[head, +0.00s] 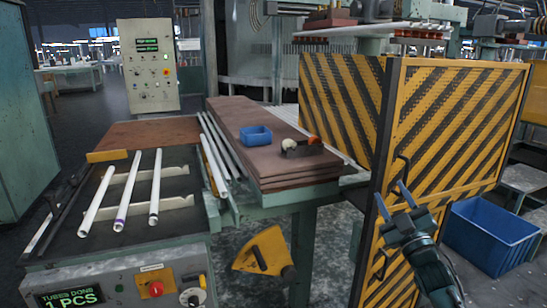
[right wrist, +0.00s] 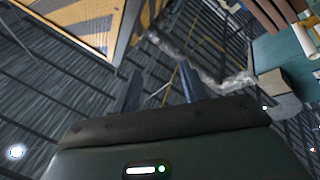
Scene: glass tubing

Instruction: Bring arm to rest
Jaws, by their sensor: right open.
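My right gripper (head: 393,202) is open and empty in the head view, in front of the yellow and black striped guard door (head: 440,130) at the right. Its two fingers point up and apart. The right wrist view also shows my right gripper (right wrist: 160,90), with nothing between its fingers and dark floor beyond. My left gripper is not in the head view.
Several white tubes (head: 127,193) lie on the rack at left, beside a control panel (head: 150,65). A small blue box (head: 256,135) sits on stacked brown boards (head: 265,165). A large blue crate (head: 490,235) stands at the right, near my right arm.

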